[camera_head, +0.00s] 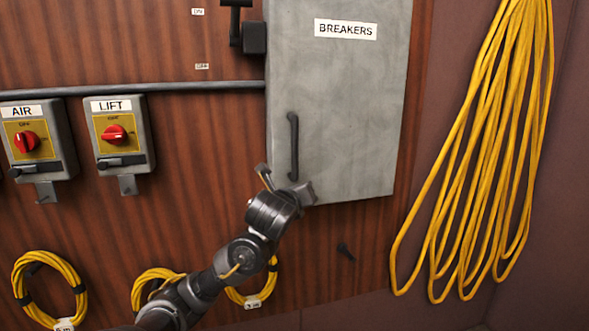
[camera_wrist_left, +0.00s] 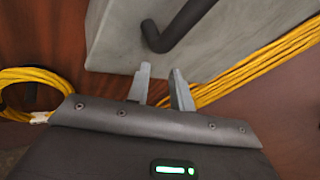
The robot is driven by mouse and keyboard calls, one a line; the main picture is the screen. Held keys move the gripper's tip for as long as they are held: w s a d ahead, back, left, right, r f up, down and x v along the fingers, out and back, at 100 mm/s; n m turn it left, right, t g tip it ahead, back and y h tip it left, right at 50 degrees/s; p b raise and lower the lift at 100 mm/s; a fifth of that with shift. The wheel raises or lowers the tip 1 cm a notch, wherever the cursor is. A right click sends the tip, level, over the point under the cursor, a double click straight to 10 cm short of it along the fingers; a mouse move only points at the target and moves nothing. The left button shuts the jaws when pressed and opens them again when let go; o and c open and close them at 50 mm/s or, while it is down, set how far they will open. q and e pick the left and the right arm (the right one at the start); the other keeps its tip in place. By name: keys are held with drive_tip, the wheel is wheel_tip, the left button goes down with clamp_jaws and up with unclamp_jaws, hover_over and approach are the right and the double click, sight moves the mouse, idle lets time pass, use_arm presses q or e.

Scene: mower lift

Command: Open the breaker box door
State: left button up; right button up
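The grey breaker box (camera_head: 345,95), labelled BREAKERS, is on the wood-panelled wall, and its front looks shut. Its black vertical bar handle (camera_head: 293,148) is on the lower left of the front. My left arm reaches up from the bottom, with the hand just below the handle's lower end. In the left wrist view my left gripper (camera_wrist_left: 160,84) is open, with two grey fingers apart and nothing between them. The handle (camera_wrist_left: 182,22) lies beyond the fingertips there, apart from them. In the head view the fingertips are mostly hidden by the hand. My right gripper is not in view.
AIR (camera_head: 38,140) and LIFT (camera_head: 120,135) switch boxes with red knobs are left of the box. A black lever (camera_head: 254,37) sits at the box's left side. A long yellow cable (camera_head: 485,150) hangs at right. Yellow coils (camera_head: 50,285) hang low on the wall.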

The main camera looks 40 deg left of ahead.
sight(294, 150)
use_arm(q)
drive_tip(key=s+d+r+m+t, duration=0.1)
drive_tip(key=s+r+m+t, duration=0.1)
drive_tip(key=s+r+m, duration=0.55)
drive_tip(key=w+r+p, duration=0.1)
drive_tip(key=p, duration=0.1)
drive_tip(key=w+a+n+p, duration=0.1)
drive_tip(key=p, duration=0.2)
drive_tip(key=w+r+n+p, duration=0.1)
drive_tip(key=p, duration=0.1)
drive_tip(key=shift+a+r+y+p, duration=0.25)
drive_tip(key=shift+r+y+p, duration=0.05)
drive_tip(key=shift+r+p, duration=0.1)
drive_tip(key=x, duration=0.5)
drive_tip(key=shift+w+f, duration=0.15)
drive_tip(key=shift+w, duration=0.25)
drive_tip(key=shift+w+a, duration=0.2)
drive_tip(key=shift+w, duration=0.15)
clamp_jaws()
